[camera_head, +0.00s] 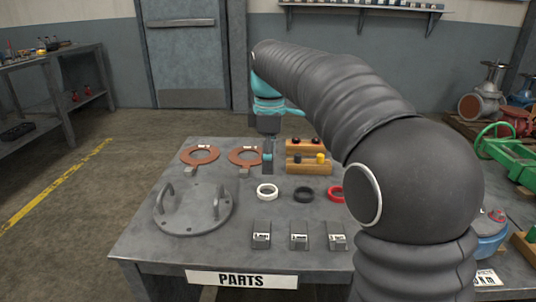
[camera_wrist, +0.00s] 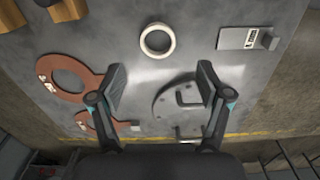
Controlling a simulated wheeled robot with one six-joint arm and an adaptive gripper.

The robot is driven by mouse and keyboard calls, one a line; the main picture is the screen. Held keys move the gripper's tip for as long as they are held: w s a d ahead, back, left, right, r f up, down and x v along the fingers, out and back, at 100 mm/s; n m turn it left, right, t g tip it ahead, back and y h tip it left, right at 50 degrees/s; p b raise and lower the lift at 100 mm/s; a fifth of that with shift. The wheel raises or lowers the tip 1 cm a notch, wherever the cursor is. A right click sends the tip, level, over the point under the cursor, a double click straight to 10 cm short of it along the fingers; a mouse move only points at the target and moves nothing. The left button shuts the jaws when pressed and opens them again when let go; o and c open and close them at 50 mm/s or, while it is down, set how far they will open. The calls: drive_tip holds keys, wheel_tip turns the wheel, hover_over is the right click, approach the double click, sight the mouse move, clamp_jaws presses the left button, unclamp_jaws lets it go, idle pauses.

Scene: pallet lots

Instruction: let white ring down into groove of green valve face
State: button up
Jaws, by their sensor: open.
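The white ring (camera_head: 267,199) lies flat on the grey parts table, left of a black ring and a red ring. It also shows in the wrist view (camera_wrist: 144,41), beyond my fingertips and between their lines. My gripper (camera_head: 268,168) is above the table behind the ring; in the wrist view its fingers (camera_wrist: 162,75) are spread apart with nothing between them. A green valve (camera_head: 515,160) with a handwheel is at the right edge of the head view. Its face and groove cannot be made out.
The black ring (camera_head: 303,201) and red ring (camera_head: 335,199) lie beside the white one. Copper-coloured gaskets (camera_head: 210,158), wooden blocks (camera_head: 309,168), a round plate with handles (camera_head: 193,222) and labelled grey blocks (camera_head: 261,241) stand around. My arm hides part of the table's right side.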

sight(267, 194)
drive_tip(key=shift+w+a+f+b, duration=0.15)
drive_tip(key=shift+f+b, duration=0.8)
drive_tip(key=shift+f, duration=1.1)
drive_tip(key=shift+w+a+f+b, duration=0.15)
drive_tip(key=shift+f+b, duration=0.75)
drive_tip(key=shift+f, duration=1.1)
drive_tip(key=c, duration=1.1)
drive_tip(key=shift+r+p, duration=1.4)
drive_tip(key=shift+c, duration=0.2)
drive_tip(key=shift+r+p, duration=0.45)
drive_tip(key=shift+r, duration=0.65)
drive_tip(key=shift+s, duration=0.1)
